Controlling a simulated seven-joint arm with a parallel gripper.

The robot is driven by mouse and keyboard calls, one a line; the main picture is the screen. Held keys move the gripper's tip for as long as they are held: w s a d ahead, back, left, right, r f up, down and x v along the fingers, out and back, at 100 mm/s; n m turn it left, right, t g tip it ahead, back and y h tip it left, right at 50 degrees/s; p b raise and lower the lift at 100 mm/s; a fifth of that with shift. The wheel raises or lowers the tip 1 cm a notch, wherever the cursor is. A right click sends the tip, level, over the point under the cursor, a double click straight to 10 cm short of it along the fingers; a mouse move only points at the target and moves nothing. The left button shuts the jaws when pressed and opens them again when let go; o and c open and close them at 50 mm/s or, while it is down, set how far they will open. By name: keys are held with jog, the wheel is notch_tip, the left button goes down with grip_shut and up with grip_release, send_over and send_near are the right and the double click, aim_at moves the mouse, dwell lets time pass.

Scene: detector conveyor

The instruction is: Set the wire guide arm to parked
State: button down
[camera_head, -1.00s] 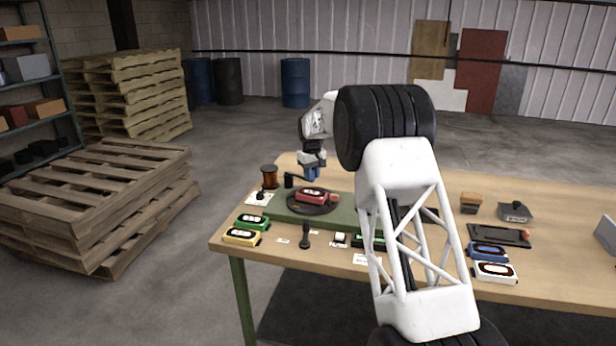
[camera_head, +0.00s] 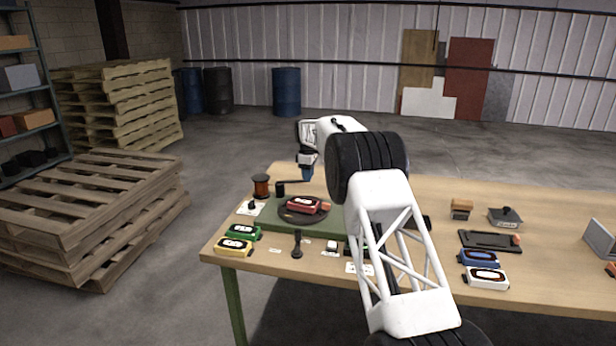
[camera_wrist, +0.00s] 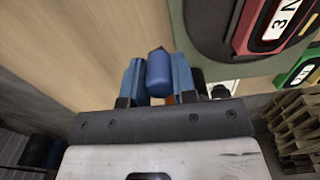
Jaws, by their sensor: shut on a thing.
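The wire guide arm (camera_head: 292,182) is a thin dark bar reaching right from a short black post (camera_head: 280,190), behind the dark round turntable (camera_head: 290,215). My gripper (camera_head: 307,174) is at the bar's outer end, low over the table's far side. In the wrist view, my blue fingers (camera_wrist: 158,82) are shut on an upright blue cylinder (camera_wrist: 159,72), seemingly the guide arm's handle. The bar itself is mostly hidden in that view. I cannot read the parked mark.
A copper wire spool (camera_head: 261,186) stands left of the post. A red detector (camera_head: 304,205) sits on the turntable. Green (camera_head: 243,232) and yellow (camera_head: 233,247) detectors lie at the front left. Blue (camera_head: 479,257) and white (camera_head: 486,278) ones lie at the right.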

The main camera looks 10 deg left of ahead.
jog(key=shift+w+r, duration=0.1)
dwell(0.3)
jog(key=c, duration=0.9)
grip_release()
jog(key=shift+r, duration=3.85)
